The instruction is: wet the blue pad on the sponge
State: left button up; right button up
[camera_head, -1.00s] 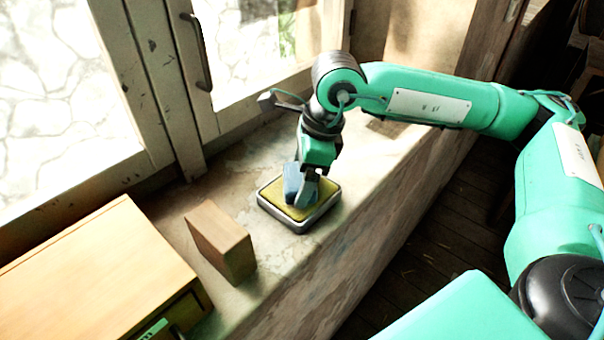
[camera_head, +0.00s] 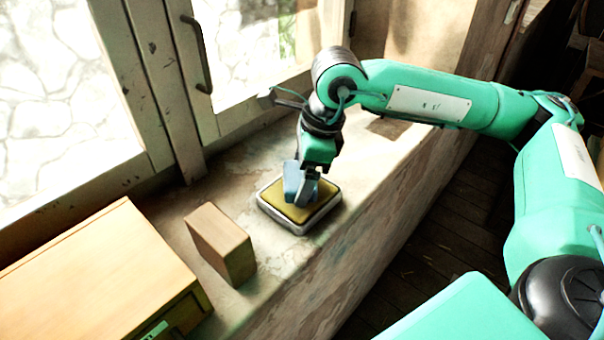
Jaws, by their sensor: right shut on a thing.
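A yellow sponge (camera_head: 315,211) lies in a shallow metal tray (camera_head: 299,230) on the stone sill. My right gripper (camera_head: 306,190) reaches down over it, shut on a small blue pad (camera_head: 291,178). The pad is upright between the fingers, over the far left part of the sponge. I cannot tell whether its lower edge touches the sponge or hangs just above it. The fingers hide part of the pad and of the sponge. My left gripper is not in view.
A brown wooden block (camera_head: 222,243) stands on the sill left of the tray. A large pale wooden box (camera_head: 95,275) fills the lower left. The window frame (camera_head: 160,90) with a dark handle (camera_head: 197,52) stands behind. Bare sill lies right of the tray.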

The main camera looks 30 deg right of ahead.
aim_at(302, 174)
jog(key=shift+r+p, duration=1)
jog(key=shift+r, duration=2.05)
jog(key=shift+f, duration=0.1)
